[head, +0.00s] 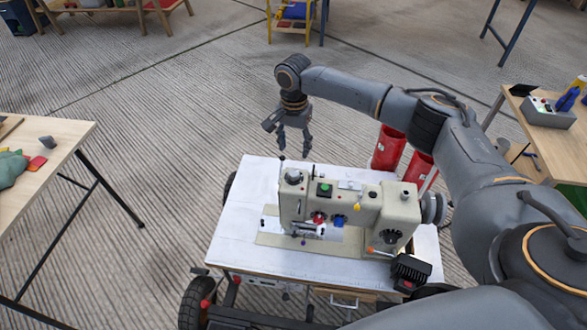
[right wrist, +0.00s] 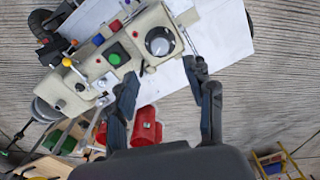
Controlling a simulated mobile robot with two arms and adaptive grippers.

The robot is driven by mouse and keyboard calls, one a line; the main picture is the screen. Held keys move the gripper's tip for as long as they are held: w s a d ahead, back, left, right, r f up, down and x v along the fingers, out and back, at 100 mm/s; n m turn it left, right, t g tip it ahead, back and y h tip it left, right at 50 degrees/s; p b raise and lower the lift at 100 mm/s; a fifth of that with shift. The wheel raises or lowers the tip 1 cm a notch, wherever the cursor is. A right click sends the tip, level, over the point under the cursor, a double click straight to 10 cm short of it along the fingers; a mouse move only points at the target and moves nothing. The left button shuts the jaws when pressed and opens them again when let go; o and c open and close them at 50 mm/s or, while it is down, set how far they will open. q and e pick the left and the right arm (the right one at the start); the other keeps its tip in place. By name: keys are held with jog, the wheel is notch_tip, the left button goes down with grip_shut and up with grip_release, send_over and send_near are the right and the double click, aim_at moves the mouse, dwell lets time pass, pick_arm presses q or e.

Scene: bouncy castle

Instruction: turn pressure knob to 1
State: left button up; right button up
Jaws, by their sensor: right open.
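The beige sewing machine (head: 372,212) stands on a white-topped wheeled table. A round grey knob (head: 293,176), which looks like the pressure knob, is on top of the machine's left end. My right gripper (head: 293,150) is open and empty, pointing down above and behind that end of the machine, apart from the knob. In the right wrist view its fingers (right wrist: 165,78) are spread, with the knob beyond their tips. My left gripper is not in view.
A green button (head: 324,189) sits right of the knob, and a thin post rises at its left. Red cylinders (head: 388,148) stand behind the table. Wooden tables (head: 70,138) flank it left and right. The white tabletop (head: 235,225) is clear at left.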

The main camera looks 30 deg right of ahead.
aim_at(294, 172)
notch_tip(294, 172, down, 11)
jog(key=shift+r, duration=0.2)
